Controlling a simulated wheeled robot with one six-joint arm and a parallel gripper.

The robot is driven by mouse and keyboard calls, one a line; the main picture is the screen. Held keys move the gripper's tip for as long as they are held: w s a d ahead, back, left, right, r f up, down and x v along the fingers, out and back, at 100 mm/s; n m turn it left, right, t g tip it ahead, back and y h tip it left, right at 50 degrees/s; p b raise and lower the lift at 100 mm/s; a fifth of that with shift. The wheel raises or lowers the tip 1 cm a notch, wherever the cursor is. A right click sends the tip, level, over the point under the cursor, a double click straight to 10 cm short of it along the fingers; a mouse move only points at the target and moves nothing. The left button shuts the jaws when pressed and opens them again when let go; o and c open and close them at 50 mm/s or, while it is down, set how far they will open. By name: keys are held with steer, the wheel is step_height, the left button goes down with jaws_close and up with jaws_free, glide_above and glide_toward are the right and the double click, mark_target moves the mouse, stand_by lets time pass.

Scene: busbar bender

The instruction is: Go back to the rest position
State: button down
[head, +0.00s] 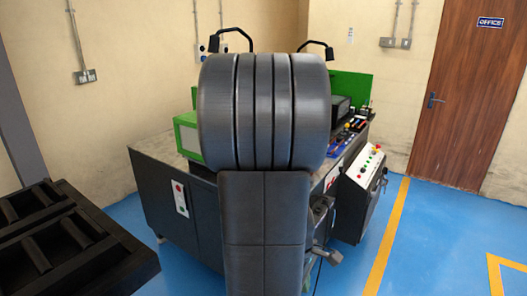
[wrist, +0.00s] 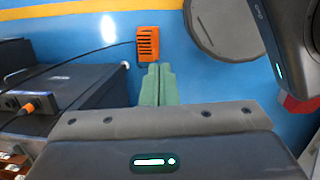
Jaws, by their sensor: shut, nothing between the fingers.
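My gripper (wrist: 158,70) shows in the wrist view with its two green fingers pressed together and nothing between them. It points over blue floor, clear of the bender. In the head view my own dark arm fills the middle and hides my gripper. The busbar bender (head: 160,190) stands behind the arm, a dark cabinet with green covers. The arm blocks the middle of it from sight. Its control box (head: 360,190) with coloured buttons is on the right side.
A black pallet (head: 60,240) lies at the left. A brown office door (head: 470,95) is in the back wall at the right. Blue floor (head: 430,250) with yellow lines is free at the right. In the wrist view an orange slotted part (wrist: 148,43) sits just beyond the fingertips.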

steer(key=shift+m, duration=0.8)
steer(key=shift+s+r+p, duration=0.4)
steer(key=shift+s+r, duration=0.25)
steer(key=shift+r, duration=0.2)
steer(key=shift+s+r+p, duration=0.4)
steer(key=shift+s+r, duration=0.25)
steer(key=shift+r, duration=0.2)
